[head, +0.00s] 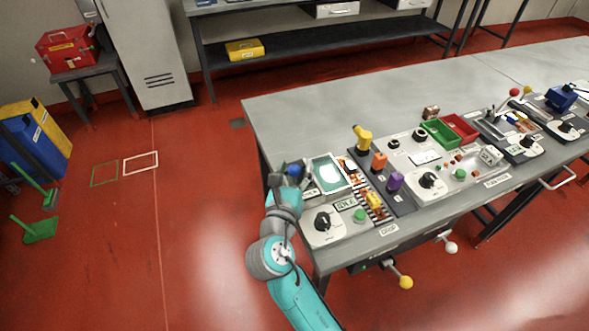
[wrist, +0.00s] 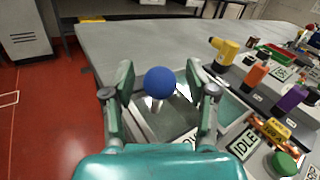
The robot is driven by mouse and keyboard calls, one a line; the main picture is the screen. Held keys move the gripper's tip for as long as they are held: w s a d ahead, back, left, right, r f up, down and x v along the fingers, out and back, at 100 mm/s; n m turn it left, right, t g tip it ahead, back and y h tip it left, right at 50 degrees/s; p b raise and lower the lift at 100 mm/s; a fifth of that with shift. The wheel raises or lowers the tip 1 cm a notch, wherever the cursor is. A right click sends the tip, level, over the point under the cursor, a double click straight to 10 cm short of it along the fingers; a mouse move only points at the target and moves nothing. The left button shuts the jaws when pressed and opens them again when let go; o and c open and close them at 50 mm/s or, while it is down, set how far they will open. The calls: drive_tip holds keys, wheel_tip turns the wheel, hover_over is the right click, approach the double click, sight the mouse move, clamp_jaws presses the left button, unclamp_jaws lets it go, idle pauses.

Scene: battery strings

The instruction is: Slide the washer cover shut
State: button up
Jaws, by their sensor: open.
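The washer is a basin with a pale teal rim (head: 318,160) at the left end of the bench. Its opening is at least partly uncovered and shows a light inside. A blue ball knob (wrist: 160,82) on a short pale stem, apparently the cover's handle, stands at the washer's left side; it also shows in the head view (head: 293,170). My gripper (wrist: 160,92) is open, with one finger on each side of the knob. The fingers look apart from it. In the head view my gripper (head: 284,184) hides most of the cover.
An IDLE display (wrist: 244,145) and a green button (wrist: 285,163) sit at the front right of the washer. A yellow drill-shaped tool (head: 362,138), an orange block (head: 379,161) and a purple block (head: 395,181) stand to the right. The bench top (head: 290,115) behind is clear.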

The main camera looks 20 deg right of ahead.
clamp_jaws()
drive_tip(key=shift+d, duration=2.05)
unclamp_jaws()
drive_tip(key=v, duration=1.2)
